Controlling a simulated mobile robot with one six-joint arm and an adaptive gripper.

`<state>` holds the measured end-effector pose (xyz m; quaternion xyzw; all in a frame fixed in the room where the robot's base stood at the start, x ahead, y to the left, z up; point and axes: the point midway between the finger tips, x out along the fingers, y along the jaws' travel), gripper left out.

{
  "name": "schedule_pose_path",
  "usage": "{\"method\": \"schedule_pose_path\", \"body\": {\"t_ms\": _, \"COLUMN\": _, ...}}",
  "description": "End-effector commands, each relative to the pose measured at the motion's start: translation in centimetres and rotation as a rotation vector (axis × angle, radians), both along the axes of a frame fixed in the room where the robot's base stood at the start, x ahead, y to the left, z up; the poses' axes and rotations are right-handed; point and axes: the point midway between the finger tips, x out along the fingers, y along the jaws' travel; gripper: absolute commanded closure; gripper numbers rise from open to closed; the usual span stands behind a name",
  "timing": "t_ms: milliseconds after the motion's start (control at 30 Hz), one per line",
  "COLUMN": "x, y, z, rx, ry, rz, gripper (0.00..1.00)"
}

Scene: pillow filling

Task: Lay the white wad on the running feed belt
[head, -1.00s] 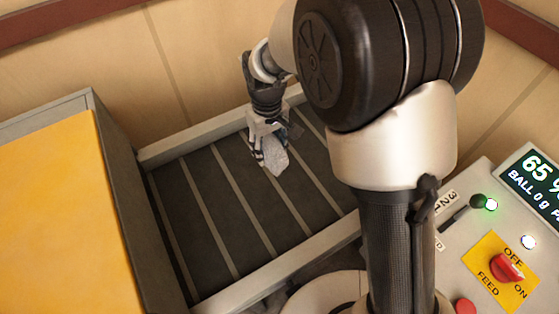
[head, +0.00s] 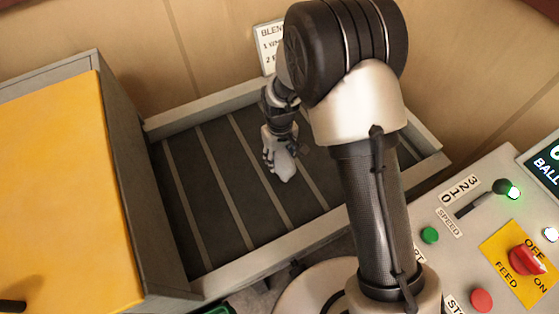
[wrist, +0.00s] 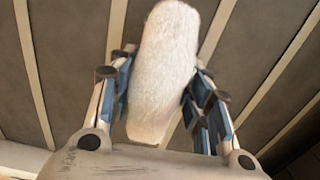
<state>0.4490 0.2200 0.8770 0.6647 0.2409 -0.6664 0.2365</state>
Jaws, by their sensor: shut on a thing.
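My gripper (head: 277,150) is over the dark feed belt (head: 205,180), which has pale cross slats. In the wrist view my gripper (wrist: 163,90) is shut on the white wad (wrist: 168,55), a long fuzzy roll between the two fingers. The wad's far end reaches past the fingertips. In the head view the white wad (head: 284,166) hangs below the fingers, just above or on the belt; I cannot tell whether it touches.
A grey housing with a yellow panel (head: 60,200) stands at the belt's left end. Pale rails edge the belt. A control panel at right carries a red FEED knob (head: 527,260), a green button (head: 430,235), a red button (head: 481,299) and a speed lever (head: 505,189). A sign (head: 270,48) stands behind.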

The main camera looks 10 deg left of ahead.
Motion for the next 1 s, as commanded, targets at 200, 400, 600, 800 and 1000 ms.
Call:
{"method": "schedule_pose_path", "body": {"t_ms": 200, "x": 0.0, "y": 0.0, "z": -2.1, "rx": 0.001, "ry": -0.001, "rz": 0.0, "gripper": 0.82}}
{"method": "schedule_pose_path", "body": {"t_ms": 400, "x": 0.0, "y": 0.0, "z": -2.1, "rx": 0.001, "ry": -0.001, "rz": 0.0, "gripper": 0.82}}
{"method": "schedule_pose_path", "body": {"t_ms": 600, "x": 0.0, "y": 0.0, "z": -2.8, "rx": 0.0, "ry": 0.0, "rz": 0.0, "gripper": 0.82}}
{"method": "schedule_pose_path", "body": {"t_ms": 800, "x": 0.0, "y": 0.0, "z": -3.3, "rx": 0.0, "ry": 0.0, "rz": 0.0, "gripper": 0.82}}
{"method": "schedule_pose_path", "body": {"t_ms": 1000, "x": 0.0, "y": 0.0, "z": -3.2, "rx": 0.0, "ry": 0.0, "rz": 0.0, "gripper": 0.47}}
